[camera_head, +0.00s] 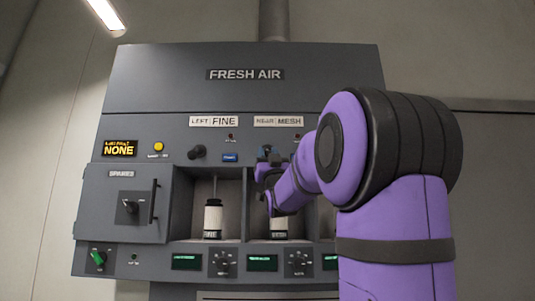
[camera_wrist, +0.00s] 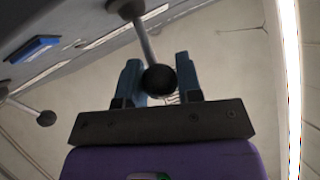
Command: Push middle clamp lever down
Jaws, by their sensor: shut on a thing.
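The middle clamp lever is a grey rod (camera_wrist: 144,40) with a black ball knob (camera_wrist: 159,80), seen in the wrist view. It sticks out from a dark pivot on the panel. My gripper (camera_wrist: 160,82) has its two blue fingers on either side of the knob, shut on it. There, my gripper and arm hide most of the lever.
The left lever's black knob (camera_head: 197,152) stands beside a blue button (camera_head: 230,157). White canisters (camera_head: 213,219) sit in the bays below; another (camera_head: 279,229) is under my gripper. A closed door (camera_head: 126,203) with a handle is at left. My purple arm blocks the panel's right side.

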